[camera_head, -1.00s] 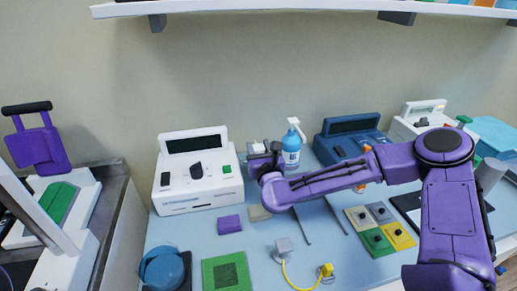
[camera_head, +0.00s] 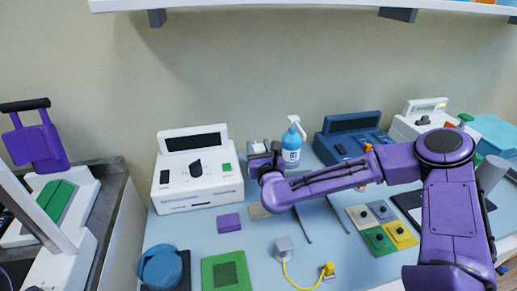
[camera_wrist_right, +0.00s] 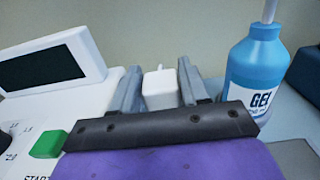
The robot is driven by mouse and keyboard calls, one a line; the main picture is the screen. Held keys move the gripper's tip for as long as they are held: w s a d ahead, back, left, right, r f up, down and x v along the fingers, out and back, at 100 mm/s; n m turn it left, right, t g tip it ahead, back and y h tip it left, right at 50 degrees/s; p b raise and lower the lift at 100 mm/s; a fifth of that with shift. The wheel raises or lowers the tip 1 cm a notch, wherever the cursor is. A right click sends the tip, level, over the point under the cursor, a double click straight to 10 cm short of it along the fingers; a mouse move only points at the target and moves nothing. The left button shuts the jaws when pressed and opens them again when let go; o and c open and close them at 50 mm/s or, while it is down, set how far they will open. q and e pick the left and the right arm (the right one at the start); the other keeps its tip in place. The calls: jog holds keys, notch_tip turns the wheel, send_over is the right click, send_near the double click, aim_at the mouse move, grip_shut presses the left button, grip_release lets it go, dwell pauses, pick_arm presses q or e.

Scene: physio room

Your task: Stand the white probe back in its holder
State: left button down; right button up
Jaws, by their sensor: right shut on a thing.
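The white probe (camera_wrist_right: 159,89) shows in the right wrist view as a pale block with a small stub on top, between my two grey fingers. My right gripper (camera_head: 259,148) is shut on it. In the head view the gripper is beside the right side of the white console (camera_head: 197,173), left of the blue gel bottle (camera_head: 291,149). The probe's lower part is hidden behind the gripper's black bar in the wrist view. I cannot make out the holder clearly. My left gripper is not in view.
The gel bottle stands close to the right of the gripper. A dark blue console (camera_head: 352,137) stands further right. A purple block (camera_head: 229,223), a green pad (camera_head: 226,272) and coloured tiles (camera_head: 379,239) lie in front. A shelf (camera_head: 300,5) hangs above.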

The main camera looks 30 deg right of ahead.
jog(key=o, duration=1.1)
jog(key=shift+o, duration=0.2)
jog(key=b+v, duration=0.2)
jog(key=v, duration=0.8)
jog(key=shift+s+b, duration=0.25)
jog(key=shift+b, duration=0.15)
jog(key=shift+a+r, duration=0.1)
